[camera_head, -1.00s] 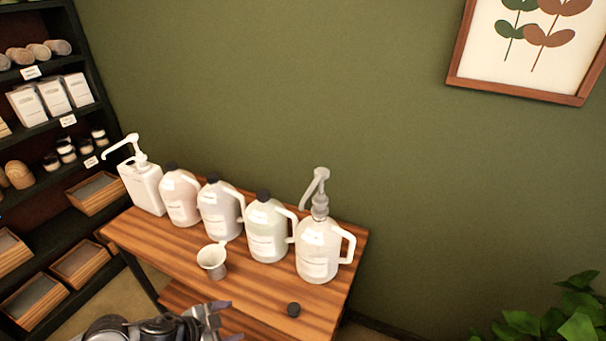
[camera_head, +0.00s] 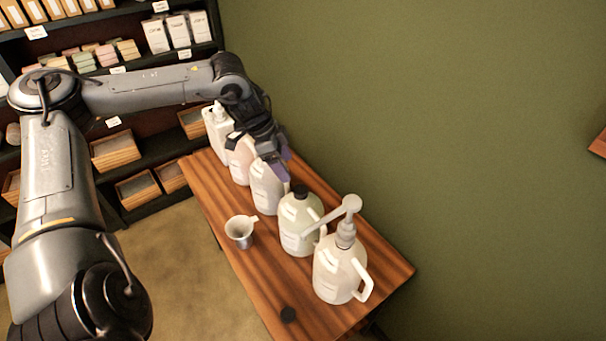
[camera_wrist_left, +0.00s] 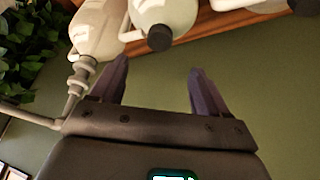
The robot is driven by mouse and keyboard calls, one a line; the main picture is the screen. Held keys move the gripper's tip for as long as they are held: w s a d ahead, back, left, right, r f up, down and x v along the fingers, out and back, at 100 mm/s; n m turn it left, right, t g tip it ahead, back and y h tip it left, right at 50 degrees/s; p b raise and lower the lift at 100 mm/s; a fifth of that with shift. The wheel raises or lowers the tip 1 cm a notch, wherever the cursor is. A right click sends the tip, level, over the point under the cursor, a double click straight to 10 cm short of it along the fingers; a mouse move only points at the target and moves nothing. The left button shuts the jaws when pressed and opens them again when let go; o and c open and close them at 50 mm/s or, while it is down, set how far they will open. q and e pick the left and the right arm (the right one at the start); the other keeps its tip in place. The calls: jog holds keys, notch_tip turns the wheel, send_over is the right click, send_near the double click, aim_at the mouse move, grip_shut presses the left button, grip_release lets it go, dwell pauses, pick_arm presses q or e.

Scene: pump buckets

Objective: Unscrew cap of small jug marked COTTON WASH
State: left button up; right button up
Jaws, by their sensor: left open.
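Jugs stand in a row on a wooden table; their labels are too small to read, so I cannot tell which is COTTON WASH. The greenish jug (camera_head: 297,225) has a black cap (camera_head: 300,191). It lies just beyond my open fingers in the left wrist view (camera_wrist_left: 160,38). My left gripper (camera_head: 262,160) is open and empty, above and beside the middle white jug (camera_head: 265,190), partly covering its top. A pinkish jug (camera_head: 239,163) is partly hidden behind my wrist. My right gripper is not in view.
A pump jug (camera_head: 338,270) stands at the near end, its nozzle reaching toward the greenish jug. A loose black cap (camera_head: 288,315) and a metal cup (camera_head: 240,232) are on the table (camera_head: 255,280). A white pump bottle (camera_head: 215,132) stands at the far end. Shelves are at left.

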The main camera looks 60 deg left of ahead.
aim_at(300, 189)
pick_arm(q)
jog(key=x, duration=0.7)
jog(key=shift+s+d+f+p, duration=0.1)
jog(key=shift+f+p, duration=0.05)
jog(key=shift+p, duration=0.25)
jog(key=shift+w+f+b, duration=0.25)
jog(key=shift+f+b, duration=0.25)
jog(key=shift+f, duration=0.2)
jog(key=shift+w+d+f, duration=0.2)
jog(key=shift+f, duration=0.2)
